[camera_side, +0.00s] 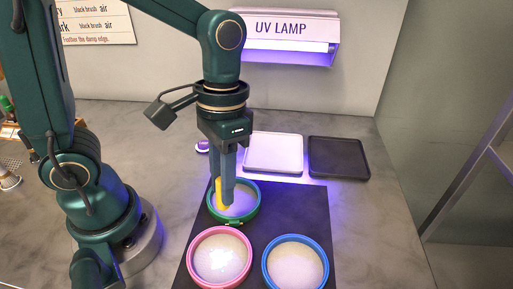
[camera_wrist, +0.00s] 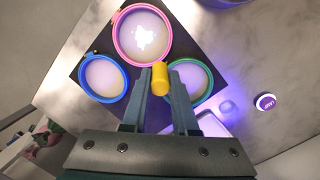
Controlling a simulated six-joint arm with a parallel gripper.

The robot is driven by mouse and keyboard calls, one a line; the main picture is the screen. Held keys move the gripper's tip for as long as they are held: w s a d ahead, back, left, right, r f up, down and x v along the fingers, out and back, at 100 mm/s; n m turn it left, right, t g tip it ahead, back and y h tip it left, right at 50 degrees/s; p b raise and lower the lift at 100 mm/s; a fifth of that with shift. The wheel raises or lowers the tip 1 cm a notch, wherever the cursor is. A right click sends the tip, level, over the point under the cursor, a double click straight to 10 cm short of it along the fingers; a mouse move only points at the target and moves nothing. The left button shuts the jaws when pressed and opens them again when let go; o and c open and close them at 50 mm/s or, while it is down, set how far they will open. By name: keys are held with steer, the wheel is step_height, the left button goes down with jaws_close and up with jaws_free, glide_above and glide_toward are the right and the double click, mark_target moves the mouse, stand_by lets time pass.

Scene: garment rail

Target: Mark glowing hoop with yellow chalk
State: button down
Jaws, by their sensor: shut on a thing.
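My gripper (camera_side: 226,198) is shut on a stick of yellow chalk (camera_side: 218,193), which also shows between the fingertips in the wrist view (camera_wrist: 160,79). The pink hoop (camera_side: 221,257) has a bright white glowing patch on its cloth, clear in the wrist view (camera_wrist: 143,34). The green hoop (camera_side: 243,202) and the blue hoop (camera_side: 296,267) show plain pale cloth with no such patch. In the side view the chalk and fingers are over the green hoop and hide part of it. I cannot tell whether the chalk touches the cloth.
The hoops lie on a black mat (camera_side: 268,220). Behind it are a white tray (camera_side: 273,153) and a black tray (camera_side: 338,158). A purple-lit UV lamp (camera_side: 288,45) hangs on the wall above. A round lamp button (camera_wrist: 266,103) sits beside the white tray.

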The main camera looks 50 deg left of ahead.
steer(key=shift+s+d+f+m+g, duration=0.1)
steer(key=shift+s+d+f+m, duration=0.45)
steer(key=shift+f, duration=0.5)
steer(key=shift+s+d+f+m+g, duration=0.1)
steer(key=shift+s+d+f+m, duration=0.3)
steer(key=shift+s+d+f, duration=0.45)
steer(key=shift+s+d+f+m+g, duration=0.1)
steer(key=shift+s+d+f+m, duration=0.35)
steer(key=shift+f, duration=0.75)
steer(key=shift+w+d+f, duration=0.1)
steer(key=shift+w+f, duration=0.05)
steer(key=shift+f, duration=0.4)
steer(key=s+v, duration=0.1)
steer(key=v, duration=0.6)
steer(key=shift+s+d, duration=0.15)
steer(key=shift+d, duration=0.1)
steer(key=shift+r, duration=0.1)
